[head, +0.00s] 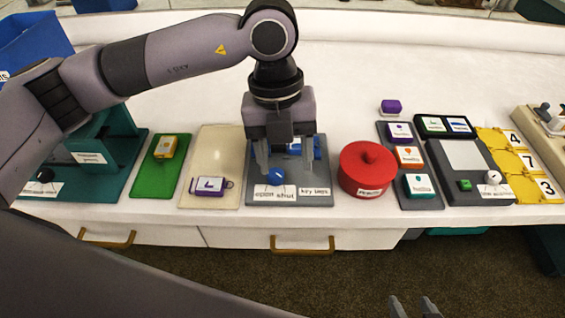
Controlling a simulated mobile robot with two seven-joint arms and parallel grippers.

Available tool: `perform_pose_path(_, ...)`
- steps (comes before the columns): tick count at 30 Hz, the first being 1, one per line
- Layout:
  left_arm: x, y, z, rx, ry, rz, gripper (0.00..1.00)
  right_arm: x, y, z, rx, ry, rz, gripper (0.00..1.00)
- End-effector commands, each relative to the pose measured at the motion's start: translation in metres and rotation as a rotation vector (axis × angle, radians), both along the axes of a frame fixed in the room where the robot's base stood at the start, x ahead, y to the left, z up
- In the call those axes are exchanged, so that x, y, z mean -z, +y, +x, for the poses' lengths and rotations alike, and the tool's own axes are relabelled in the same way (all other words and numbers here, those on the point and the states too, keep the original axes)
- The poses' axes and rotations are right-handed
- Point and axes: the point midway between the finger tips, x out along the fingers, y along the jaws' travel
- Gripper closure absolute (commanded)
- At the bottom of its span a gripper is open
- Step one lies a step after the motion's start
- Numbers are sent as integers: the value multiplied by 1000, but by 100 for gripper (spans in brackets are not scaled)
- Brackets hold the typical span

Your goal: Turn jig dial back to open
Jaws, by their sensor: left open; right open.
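The blue jig dial (276,177) sits at the front of a grey jig board (318,187), above labels reading "open" and "shut". A pale mark shows on the dial, but I cannot tell exactly which label it points to. My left gripper (286,165) is open and points down over the board, its fingers apart above and just behind the dial. I cannot tell whether they touch it. A blue part (317,148) of the jig shows behind the fingers, partly hidden. My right gripper (415,307) is open and empty at the bottom edge, away from the counter.
A red lidded pot (367,168) stands close right of the jig board. A cream board (211,142) with a purple-edged tag lies to the left, then a green mat (162,180). Further right are card blocks, a grey panel (463,157) and yellow number tiles (510,160).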

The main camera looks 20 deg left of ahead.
Motion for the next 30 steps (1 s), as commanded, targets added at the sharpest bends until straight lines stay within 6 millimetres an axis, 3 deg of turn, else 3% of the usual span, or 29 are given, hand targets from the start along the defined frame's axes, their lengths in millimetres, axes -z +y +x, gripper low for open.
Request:
perform_pose_path(3,-6,19,13,-54,-60,96,41,3,0,0,0,0,1,41)
perform_pose_path(6,-6,26,17,-75,-76,128,41,3,0,0,0,0,2,41)
perform_pose_path(21,58,26,16,-74,-75,126,41,5,0,1,0,1,2,41)
perform_pose_path(30,63,26,16,-73,-76,126,41,5,0,1,1,2,3,41)
